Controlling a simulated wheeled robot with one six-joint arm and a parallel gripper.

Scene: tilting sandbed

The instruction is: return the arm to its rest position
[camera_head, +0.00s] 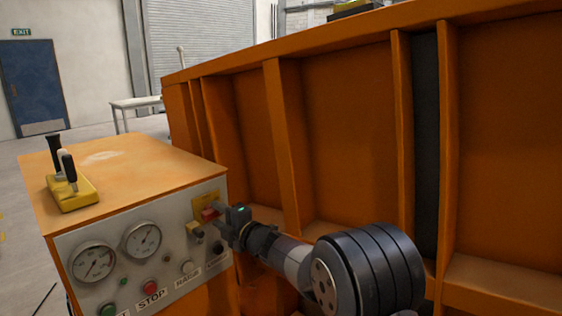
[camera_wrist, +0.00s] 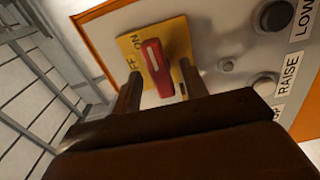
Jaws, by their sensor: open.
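My gripper (camera_head: 222,218) is at the right end of the control panel (camera_head: 130,251), in front of a yellow switch plate with a red switch (camera_head: 208,213). In the wrist view my gripper (camera_wrist: 158,85) has its two fingers apart, with the red switch (camera_wrist: 157,66) showing between and beyond them. The yellow plate (camera_wrist: 128,43) carries OFF and ON lettering. I cannot tell whether the fingers touch the switch. My arm reaches in from the lower right in the head view.
The orange sandbed wall (camera_head: 345,130) with upright ribs stands close behind and right of my arm. A yellow lever unit (camera_head: 72,192) sits on top of the orange console (camera_head: 130,175). Gauges and buttons line the panel. Open floor lies at the left.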

